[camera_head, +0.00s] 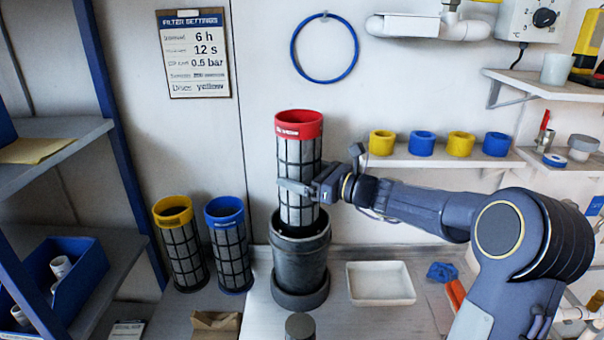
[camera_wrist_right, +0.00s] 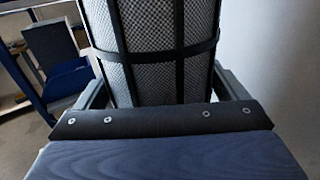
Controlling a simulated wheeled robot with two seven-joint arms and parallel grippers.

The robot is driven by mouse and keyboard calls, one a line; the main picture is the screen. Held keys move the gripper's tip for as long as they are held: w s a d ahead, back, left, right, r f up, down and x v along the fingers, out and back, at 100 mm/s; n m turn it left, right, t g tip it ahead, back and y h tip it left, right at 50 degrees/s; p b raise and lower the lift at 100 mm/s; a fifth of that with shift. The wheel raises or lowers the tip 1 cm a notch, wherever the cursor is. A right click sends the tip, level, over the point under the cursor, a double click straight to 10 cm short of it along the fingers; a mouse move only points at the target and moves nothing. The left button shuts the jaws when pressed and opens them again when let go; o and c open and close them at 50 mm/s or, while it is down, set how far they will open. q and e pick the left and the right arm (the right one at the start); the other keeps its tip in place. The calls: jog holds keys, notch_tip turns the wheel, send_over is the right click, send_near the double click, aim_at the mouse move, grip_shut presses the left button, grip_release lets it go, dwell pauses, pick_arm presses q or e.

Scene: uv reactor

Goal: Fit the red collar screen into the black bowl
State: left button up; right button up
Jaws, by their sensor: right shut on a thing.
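The red collar screen (camera_head: 298,150) is a tall mesh cylinder with a red ring on top. It stands upright, its lower end inside the mouth of the black bowl (camera_head: 300,262) on the bench. How deep it reaches is hidden by the bowl's wall. My right gripper (camera_head: 300,188) is shut on the red collar screen at its lower half, reaching in from the right. In the right wrist view the mesh and dark ribs of the red collar screen (camera_wrist_right: 155,60) fill the space between the fingers. My left gripper is not in view.
A yellow collar screen (camera_head: 180,243) and a blue collar screen (camera_head: 229,244) stand left of the bowl. A white tray (camera_head: 380,284) lies to its right. A dark short cylinder (camera_head: 299,326) is in front. A shelf with several coloured rings (camera_head: 440,158) is behind my right arm.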

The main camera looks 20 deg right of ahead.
aim_at(317, 211)
jog(key=shift+f+b, duration=3.95)
jog(key=shift+f, duration=0.65)
jog(key=o, duration=0.9)
jog(key=shift+s+f, duration=0.1)
jog(key=shift+s+d, duration=0.25)
jog(key=v, duration=0.7)
jog(key=shift+b, duration=0.35)
jog(key=shift+a+r, duration=0.1)
jog(key=shift+r, duration=0.1)
